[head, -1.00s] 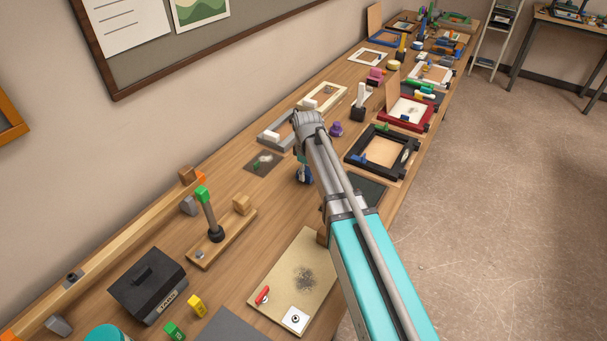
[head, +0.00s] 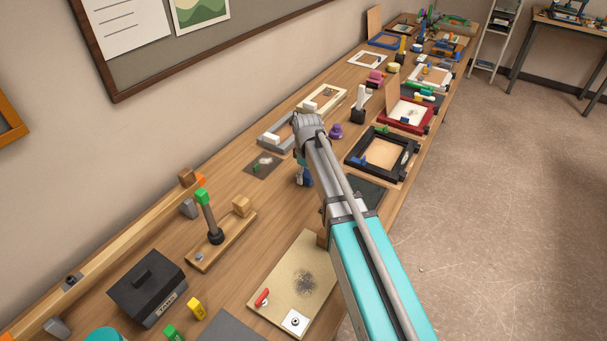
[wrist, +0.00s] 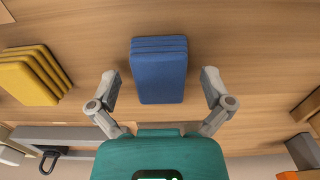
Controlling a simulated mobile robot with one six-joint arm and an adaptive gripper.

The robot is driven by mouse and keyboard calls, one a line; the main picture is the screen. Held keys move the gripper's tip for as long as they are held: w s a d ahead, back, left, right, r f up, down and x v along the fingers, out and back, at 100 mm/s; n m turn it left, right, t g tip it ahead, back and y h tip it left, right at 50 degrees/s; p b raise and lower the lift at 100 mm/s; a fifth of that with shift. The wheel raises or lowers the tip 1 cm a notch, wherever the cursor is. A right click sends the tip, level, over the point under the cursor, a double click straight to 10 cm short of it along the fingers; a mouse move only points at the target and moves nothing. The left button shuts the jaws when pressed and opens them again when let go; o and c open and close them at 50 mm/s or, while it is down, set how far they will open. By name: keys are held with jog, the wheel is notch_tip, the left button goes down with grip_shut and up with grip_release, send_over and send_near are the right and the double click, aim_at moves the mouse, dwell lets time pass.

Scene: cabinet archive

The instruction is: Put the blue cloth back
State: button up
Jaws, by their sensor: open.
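The blue cloth (wrist: 159,70) is a folded, layered stack on the wooden tabletop, in the upper middle of the wrist view. My gripper (wrist: 161,84) is open, with one finger on each side of the cloth. Gaps show between the cloth and both fingers, so it is not gripped. In the head view my arm hides most of the gripper and the spot below it; a small dark blue patch (head: 306,178) shows beside the arm, and I cannot tell what it is.
A yellow folded stack (wrist: 34,75) lies left of the blue cloth. A grey bar (wrist: 62,136) with a black loop is at lower left in the wrist view. A black frame (head: 382,151) and a wooden stand (head: 221,238) are on the crowded bench. Bare wood surrounds the cloth.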

aim_at(307, 174)
jog(key=shift+r, duration=0.2)
notch_tip(307, 174, up, 12)
jog(key=p, duration=1.2)
dwell(0.7)
jog(key=s+d+m, duration=0.5)
jog(key=s+d, duration=0.2)
jog(key=s, duration=0.3)
jog(key=s+d+m, duration=0.6)
jog(key=s+d, duration=0.1)
jog(key=s, duration=0.2)
jog(key=shift+s, duration=0.4)
